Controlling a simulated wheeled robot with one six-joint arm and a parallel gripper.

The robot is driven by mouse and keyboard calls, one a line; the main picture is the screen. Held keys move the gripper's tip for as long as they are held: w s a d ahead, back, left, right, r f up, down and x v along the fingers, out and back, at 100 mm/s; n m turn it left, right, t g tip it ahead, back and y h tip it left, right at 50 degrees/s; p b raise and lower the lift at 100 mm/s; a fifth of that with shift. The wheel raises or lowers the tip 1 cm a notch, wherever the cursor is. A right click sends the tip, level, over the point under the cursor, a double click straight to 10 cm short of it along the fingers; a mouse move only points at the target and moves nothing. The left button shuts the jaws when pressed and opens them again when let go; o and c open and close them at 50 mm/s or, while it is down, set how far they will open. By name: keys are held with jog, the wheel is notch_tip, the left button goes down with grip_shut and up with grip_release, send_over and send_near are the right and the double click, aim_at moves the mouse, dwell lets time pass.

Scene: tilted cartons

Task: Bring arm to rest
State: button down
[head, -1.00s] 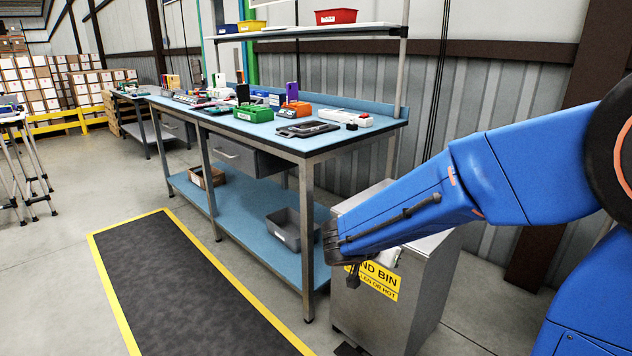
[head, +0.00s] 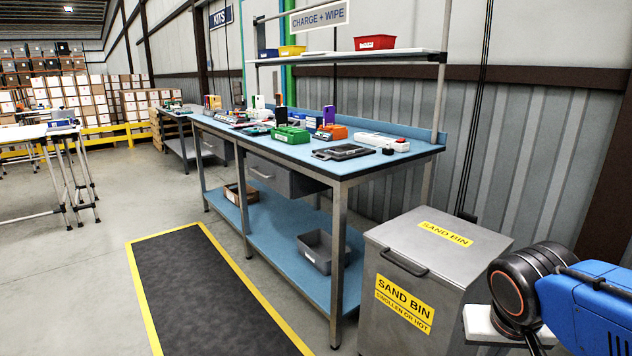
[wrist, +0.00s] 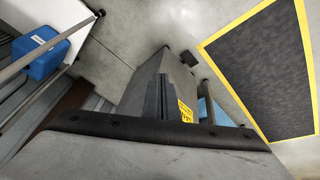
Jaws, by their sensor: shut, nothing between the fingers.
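My arm (head: 590,305) is blue with a dark round joint and shows at the lower right of the head view, to the right of the sand bin. My gripper (wrist: 162,97) shows in the wrist view as two dark fingers side by side, shut with nothing between them. The sand bin shows behind the fingers there, apart from them as far as I can tell. In the head view the gripper's fingertips cannot be made out clearly.
The grey sand bin (head: 408,308) has a closed lid and yellow labels. A blue-topped workbench (head: 395,160) with tools stands left of it. A dark mat with a yellow border (head: 205,300) lies on open floor. A blue box (wrist: 45,50) shows in the wrist view.

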jog(key=shift+s+a+r+n+t+y, duration=0.3)
jog(key=shift+s+a+n+y, duration=0.2)
jog(key=shift+s+a+n, duration=0.25)
jog(key=shift+s+a+r+n+t+y, duration=0.3)
jog(key=shift+s+a+n+y, duration=0.25)
jog(key=shift+s+a, duration=0.25)
jog(key=shift+d, duration=0.1)
